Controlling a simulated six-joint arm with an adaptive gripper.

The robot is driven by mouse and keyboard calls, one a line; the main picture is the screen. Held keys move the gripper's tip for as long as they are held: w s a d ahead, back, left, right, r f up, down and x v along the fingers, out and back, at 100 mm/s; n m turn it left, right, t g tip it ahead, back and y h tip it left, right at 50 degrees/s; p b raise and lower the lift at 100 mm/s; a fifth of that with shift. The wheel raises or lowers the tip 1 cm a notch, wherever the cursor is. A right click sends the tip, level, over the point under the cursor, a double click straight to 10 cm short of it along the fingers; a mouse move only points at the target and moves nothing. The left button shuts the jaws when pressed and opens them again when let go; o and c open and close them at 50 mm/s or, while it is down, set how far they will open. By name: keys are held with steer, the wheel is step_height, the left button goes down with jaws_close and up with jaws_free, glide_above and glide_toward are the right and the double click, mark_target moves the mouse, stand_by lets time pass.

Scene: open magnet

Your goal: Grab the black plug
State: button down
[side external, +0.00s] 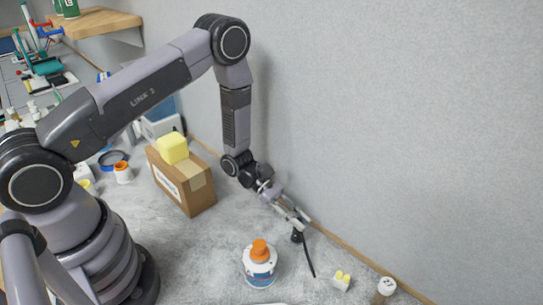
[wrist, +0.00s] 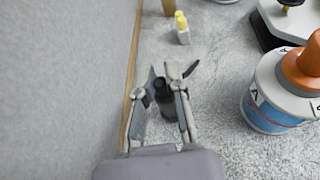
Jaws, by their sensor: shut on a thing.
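The black plug (side external: 297,236) is small and dark, with a thin black cord trailing to the lower right in the side view. In the wrist view the plug (wrist: 165,97) shows as a dark body between the fingers. My gripper (side external: 292,218) is low by the wall, with its fingers around the plug. In the wrist view my gripper (wrist: 160,98) is shut on the plug, one finger on each side. The plug's lower part is partly hidden by the fingers, and I cannot tell whether it touches the table.
A white bottle with an orange cap (side external: 260,265) stands near my gripper. A small white-and-yellow block (side external: 341,280) and a white-topped container (side external: 384,290) are at the lower right. The wall (side external: 400,120) is close by.

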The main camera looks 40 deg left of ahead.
stand_by(0.3)
step_height(320, 180, up, 10)
stand_by(0.5)
